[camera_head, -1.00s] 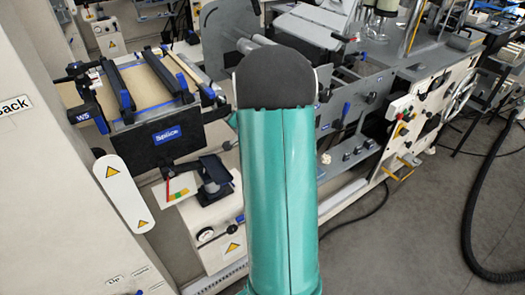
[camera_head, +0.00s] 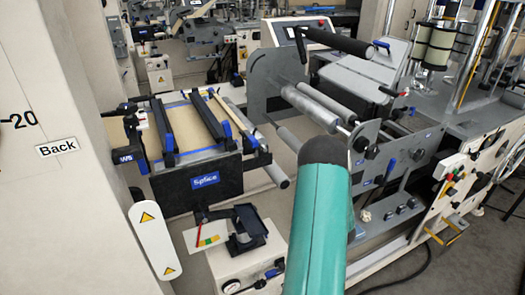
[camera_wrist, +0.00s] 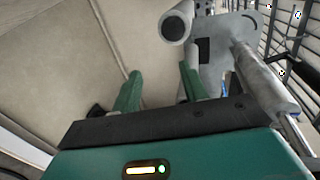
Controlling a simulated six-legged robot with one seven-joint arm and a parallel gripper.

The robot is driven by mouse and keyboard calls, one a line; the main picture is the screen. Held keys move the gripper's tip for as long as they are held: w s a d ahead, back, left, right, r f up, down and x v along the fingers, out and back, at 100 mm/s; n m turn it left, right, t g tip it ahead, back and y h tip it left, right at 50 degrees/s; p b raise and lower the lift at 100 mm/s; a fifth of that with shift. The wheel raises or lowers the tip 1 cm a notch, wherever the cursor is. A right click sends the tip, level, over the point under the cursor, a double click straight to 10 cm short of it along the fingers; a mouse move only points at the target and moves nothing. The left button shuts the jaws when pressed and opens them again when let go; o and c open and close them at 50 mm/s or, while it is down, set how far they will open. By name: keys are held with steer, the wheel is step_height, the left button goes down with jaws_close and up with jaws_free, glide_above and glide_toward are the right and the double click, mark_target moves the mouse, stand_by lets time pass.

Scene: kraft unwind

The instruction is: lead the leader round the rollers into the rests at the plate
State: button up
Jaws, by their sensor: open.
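In the wrist view my gripper (camera_wrist: 157,84) shows two green fingers standing apart, with nothing between them. A grey roller end (camera_wrist: 176,27) is beyond the fingertips, and a long grey roller (camera_wrist: 266,88) runs to the right. In the head view my teal arm covers the lower middle and my gripper is hidden. Grey rollers (camera_head: 318,105) lie between side plates right of centre. The splice table (camera_head: 204,180), labelled "Splice", is at left with tan paper (camera_head: 190,123) under dark bars. I cannot tell where the leader's free end or the rests are.
A black-handled roller (camera_head: 340,42) juts out above the rollers. A small stand (camera_head: 240,232) is before the splice table. A control panel (camera_head: 455,190) with knobs is at right.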

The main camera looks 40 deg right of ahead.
glide_toward(255, 143)
steer(key=w+d+r, duration=0.1)
steer(key=w+r, duration=0.3)
steer(key=w+d+f, duration=0.1)
steer(key=w+f, duration=0.3)
steer(key=w, duration=0.1)
steer(key=w+d+f, duration=0.1)
steer(key=w+f, duration=0.1)
steer(key=f, duration=0.1)
steer(key=shift+w+d, duration=0.2)
steer(key=shift+d, duration=0.1)
steer(key=shift+c, duration=0.2)
